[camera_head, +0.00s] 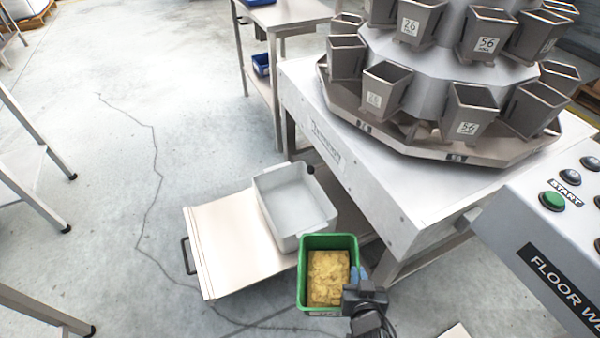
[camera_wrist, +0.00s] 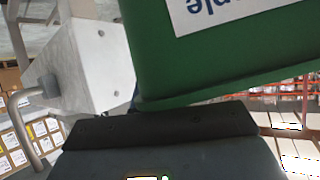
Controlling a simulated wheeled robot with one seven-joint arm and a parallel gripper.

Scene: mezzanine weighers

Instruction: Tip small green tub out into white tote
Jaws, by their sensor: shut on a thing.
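The small green tub (camera_head: 303,275) is in the lower middle of the head view, with yellow contents (camera_head: 328,277) inside. My gripper (camera_head: 362,278) is shut on the tub at its right side, and the tub looks upright. In the wrist view the tub's green wall (camera_wrist: 160,60) with a white label fills the upper right, just beyond my gripper (camera_wrist: 150,125). The white tote (camera_head: 290,238) sits on a low metal platform, just up and left of the tub. Its visible inside looks empty. The fingertips are mostly hidden.
The low platform (camera_head: 225,250) has bare room left of the tote. The multihead weigher (camera_head: 440,90) on its white frame (camera_head: 350,180) stands to the right. A control panel (camera_head: 560,240) with a START button is at the right edge. Open floor (camera_head: 110,200) lies left.

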